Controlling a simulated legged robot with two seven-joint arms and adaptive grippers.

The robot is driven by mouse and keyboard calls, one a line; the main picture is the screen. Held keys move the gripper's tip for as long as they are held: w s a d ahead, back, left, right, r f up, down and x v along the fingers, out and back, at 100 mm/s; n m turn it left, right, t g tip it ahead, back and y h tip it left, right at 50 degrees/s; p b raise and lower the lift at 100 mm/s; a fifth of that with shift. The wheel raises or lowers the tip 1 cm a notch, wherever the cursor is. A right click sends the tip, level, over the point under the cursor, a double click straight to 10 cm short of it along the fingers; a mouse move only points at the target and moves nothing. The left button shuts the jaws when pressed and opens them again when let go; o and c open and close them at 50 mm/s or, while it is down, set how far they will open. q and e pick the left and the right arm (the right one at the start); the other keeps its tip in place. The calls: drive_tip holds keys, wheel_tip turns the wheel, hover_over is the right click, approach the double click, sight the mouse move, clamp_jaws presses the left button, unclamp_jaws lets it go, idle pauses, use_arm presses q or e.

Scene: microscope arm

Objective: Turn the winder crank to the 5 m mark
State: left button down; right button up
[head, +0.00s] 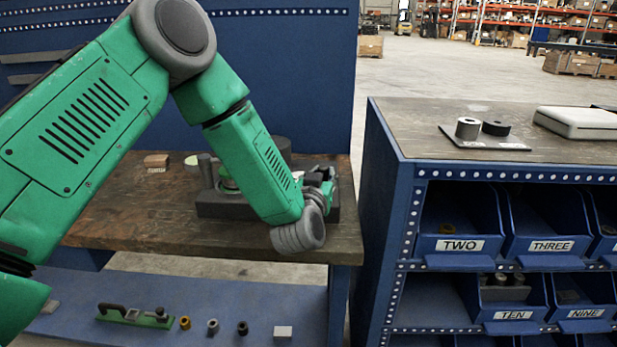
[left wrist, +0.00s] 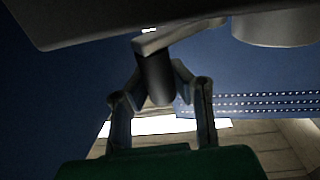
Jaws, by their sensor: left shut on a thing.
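The winder stands on the wooden bench, with its dark base (head: 212,207) showing to the left of my left forearm. My left arm covers much of the winder in the head view. My left gripper (head: 318,183) is at the winder's right side. In the left wrist view my left gripper (left wrist: 158,82) is shut on the crank's dark round handle (left wrist: 155,76), with one finger on each side. The handle joins a pale crank arm (left wrist: 180,35). The scale and the 5 m mark cannot be made out. My right gripper is in neither view.
A small brush (head: 156,161) lies at the bench's back left. A blue cabinet (head: 390,180) with labelled bins stands to the right, across a narrow gap. On the lower shelf are a green tool (head: 135,317), several small rings and a white block (head: 284,332).

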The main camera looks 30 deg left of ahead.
use_arm(q)
drive_tip(key=n+y, duration=0.1)
drive_tip(key=w+n+g+y, duration=0.1)
drive_tip(key=y, duration=0.1)
drive_tip(key=shift+w+d+y, duration=0.2)
drive_tip(key=shift+y, duration=0.1)
drive_tip(key=shift+w+a+n+g+y, duration=0.1)
drive_tip(key=shift+w+n+g+y, duration=0.25)
drive_tip(key=shift+n+g+y, duration=0.4)
drive_tip(key=shift+w+n+g+y, duration=0.3)
drive_tip(key=shift+n+g+y, duration=0.35)
drive_tip(key=shift+n+y, duration=0.15)
drive_tip(key=c, duration=1.3)
unclamp_jaws()
drive_tip(key=v, duration=1.2)
drive_tip(key=shift+w+f, duration=0.1)
drive_tip(key=shift+w, duration=0.1)
